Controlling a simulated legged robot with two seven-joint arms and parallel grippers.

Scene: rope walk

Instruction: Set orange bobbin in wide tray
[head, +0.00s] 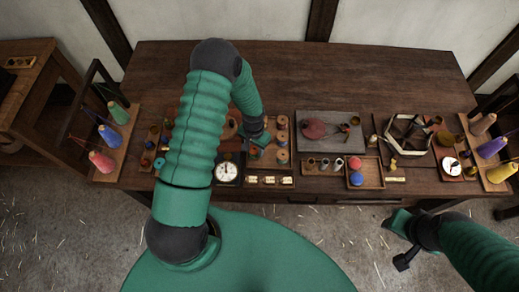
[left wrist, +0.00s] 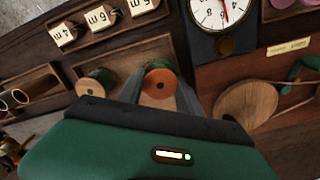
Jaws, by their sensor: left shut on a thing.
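The orange bobbin (left wrist: 160,84) is between the fingers of my left gripper (left wrist: 163,88) in the left wrist view, gripped, with its round end facing the camera. It is at the front part of a wooden bobbin tray; I cannot tell whether it touches the tray floor. In the head view my left gripper (head: 259,141) is over that bobbin tray (head: 270,121), and the arm hides part of it. I cannot tell for sure which tray is the wide one. My right gripper (head: 398,238) is open and empty, off the table's front edge.
A green bobbin (left wrist: 95,83) stands beside the held one. A dial clock (head: 227,172) and a tray of marked blocks (head: 268,181) lie in front. A grey board (head: 330,118) and a tray with balls (head: 375,167) stand to the right. The table's back is clear.

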